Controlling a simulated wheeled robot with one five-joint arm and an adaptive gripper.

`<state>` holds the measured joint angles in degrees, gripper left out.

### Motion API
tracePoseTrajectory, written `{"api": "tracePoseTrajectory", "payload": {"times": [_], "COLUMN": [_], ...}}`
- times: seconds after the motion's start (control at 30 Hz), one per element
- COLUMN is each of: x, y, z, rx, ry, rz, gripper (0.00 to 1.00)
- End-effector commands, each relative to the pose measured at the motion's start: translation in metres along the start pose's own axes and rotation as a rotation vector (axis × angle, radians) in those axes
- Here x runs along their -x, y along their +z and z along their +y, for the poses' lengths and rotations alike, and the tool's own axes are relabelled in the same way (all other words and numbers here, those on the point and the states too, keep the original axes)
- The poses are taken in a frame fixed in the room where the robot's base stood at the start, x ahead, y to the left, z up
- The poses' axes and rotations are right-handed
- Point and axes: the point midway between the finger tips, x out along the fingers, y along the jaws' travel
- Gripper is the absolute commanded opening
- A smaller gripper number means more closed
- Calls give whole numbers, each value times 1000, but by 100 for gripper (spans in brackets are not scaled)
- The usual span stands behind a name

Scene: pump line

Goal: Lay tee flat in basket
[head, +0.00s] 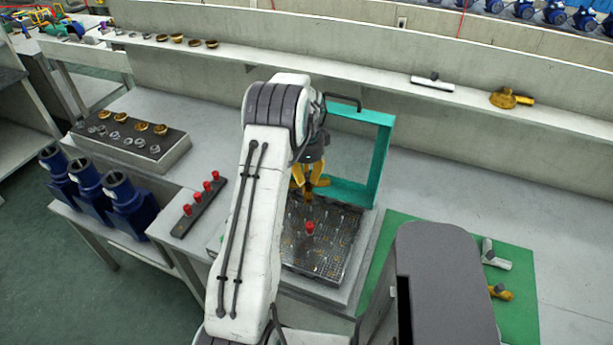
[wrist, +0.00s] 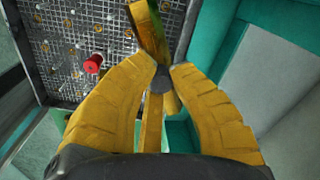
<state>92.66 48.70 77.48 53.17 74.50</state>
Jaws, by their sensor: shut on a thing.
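My gripper (head: 310,182) has yellow fingers and hangs over the far edge of the wire-mesh basket (head: 338,238). In the wrist view my gripper (wrist: 160,78) is shut on a brass-coloured tee (wrist: 148,28). Its dark end sits between the fingertips, and its brass body reaches away from me, tilted in the picture. The tee is beside the basket's edge in that view; the basket (wrist: 62,60) fills the upper left. Whether the tee touches the basket, I cannot tell. A red piece (head: 309,228) stands in the basket and also shows in the wrist view (wrist: 93,63).
A teal frame (head: 384,160) stands upright behind the basket. A green mat (head: 515,275) at right carries a white tee (head: 495,255) and a brass one (head: 501,293). Red pieces on a dark strip (head: 190,222) and blue housings (head: 128,205) are at left.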

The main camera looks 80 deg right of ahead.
Motion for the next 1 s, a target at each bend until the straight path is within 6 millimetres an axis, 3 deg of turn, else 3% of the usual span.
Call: {"api": "tracePoseTrajectory", "payload": {"times": [0.2, 0.4, 0.67, 1.0], "x": [1, 1, -3, -23], "y": [0, 0, 0, 0], "z": [0, 0, 0, 1], "rx": [-262, -407, -470, -469], "ry": [-3, -4, -5, -5], "rz": [0, 0, 0, 0], "gripper": [0, 0, 0, 0]}}
